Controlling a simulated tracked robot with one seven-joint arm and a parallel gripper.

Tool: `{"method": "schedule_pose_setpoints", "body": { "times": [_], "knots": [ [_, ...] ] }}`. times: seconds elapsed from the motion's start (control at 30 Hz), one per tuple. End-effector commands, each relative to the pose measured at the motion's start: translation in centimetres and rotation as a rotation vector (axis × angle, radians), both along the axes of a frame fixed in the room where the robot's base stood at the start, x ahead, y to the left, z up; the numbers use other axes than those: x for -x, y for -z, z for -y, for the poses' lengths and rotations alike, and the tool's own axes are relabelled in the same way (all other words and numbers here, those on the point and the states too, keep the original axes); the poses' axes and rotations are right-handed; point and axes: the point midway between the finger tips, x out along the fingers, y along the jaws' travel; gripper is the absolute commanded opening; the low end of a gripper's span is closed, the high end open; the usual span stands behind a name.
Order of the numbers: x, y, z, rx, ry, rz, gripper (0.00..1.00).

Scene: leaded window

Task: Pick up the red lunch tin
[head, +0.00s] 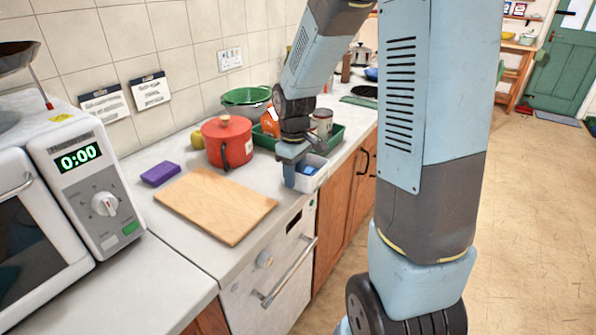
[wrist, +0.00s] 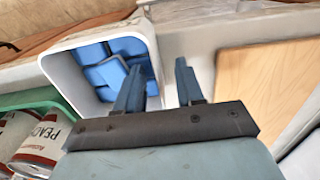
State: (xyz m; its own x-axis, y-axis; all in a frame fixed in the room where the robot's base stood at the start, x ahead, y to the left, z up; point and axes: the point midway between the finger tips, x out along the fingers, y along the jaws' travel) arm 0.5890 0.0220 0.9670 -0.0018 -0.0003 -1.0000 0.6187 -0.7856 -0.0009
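A red, round, lidded container (head: 228,142) with a dark handle stands on the counter behind the wooden board. It is the only clearly red tin-like thing, but I cannot tell for sure that it is the lunch tin. It is out of the wrist view. My gripper (head: 297,172) is to its right and nearer the counter's front edge, apart from it. In the wrist view my gripper (wrist: 158,82) is open, with nothing held between its fingers. One finger overlaps the white tub's opening and the other lies just outside its wall; contact is unclear.
The white tub (head: 317,179) holds blue blocks (wrist: 112,70). A green tray (head: 335,137) with cans (wrist: 38,140) is behind it. A wooden board (head: 215,205), purple block (head: 160,173) and microwave (head: 75,180) are leftward. A green colander (head: 246,96) stands behind the red container.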

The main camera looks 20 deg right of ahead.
Motion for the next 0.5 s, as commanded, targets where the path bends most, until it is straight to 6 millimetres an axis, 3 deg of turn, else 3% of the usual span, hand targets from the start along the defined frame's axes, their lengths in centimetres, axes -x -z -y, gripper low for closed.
{"method": "schedule_pose_setpoints", "body": {
  "times": [0.17,0.5],
  "knots": [
    [-0.1,-1.0,0.1,0.000,0.000,0.003,0.37],
    [-0.3,-5.6,0.0,0.000,0.001,0.003,0.37]
  ]
}}
